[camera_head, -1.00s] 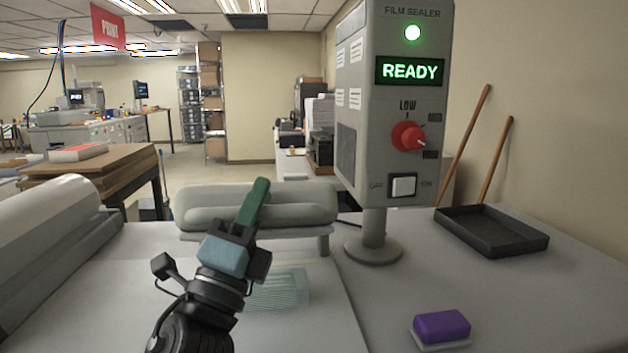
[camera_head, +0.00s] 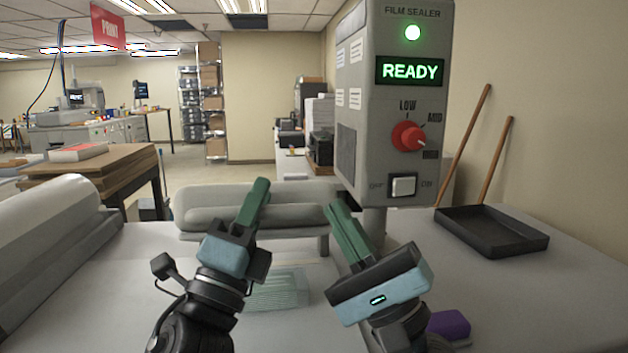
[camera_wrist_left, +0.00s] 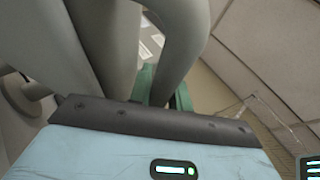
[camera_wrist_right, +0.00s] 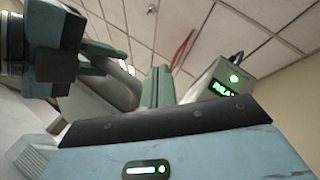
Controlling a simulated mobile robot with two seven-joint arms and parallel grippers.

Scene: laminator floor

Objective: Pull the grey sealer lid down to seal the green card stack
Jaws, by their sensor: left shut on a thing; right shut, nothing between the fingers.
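The grey sealer lid (camera_head: 205,205) is raised at the back of the table in the head view, a rounded bar with a handle along its front. My left gripper (camera_head: 257,195) is shut on the lid's handle; in the left wrist view the grey handle (camera_wrist_left: 180,45) passes between the green fingers. My right gripper (camera_head: 338,212) is shut and empty, its fingertips near the lid's right end; I cannot tell if they touch it. The pale green card stack (camera_head: 280,290) lies on the table below and in front of the lid, partly hidden by my left gripper.
The film sealer's control box (camera_head: 408,50) stands at the right, showing READY, with a red knob (camera_head: 408,137) and white switch (camera_head: 403,187). A purple-topped block (camera_head: 450,324) is partly behind my right gripper. A black tray (camera_head: 490,232) lies at the right. A large roll (camera_head: 50,225) is left.

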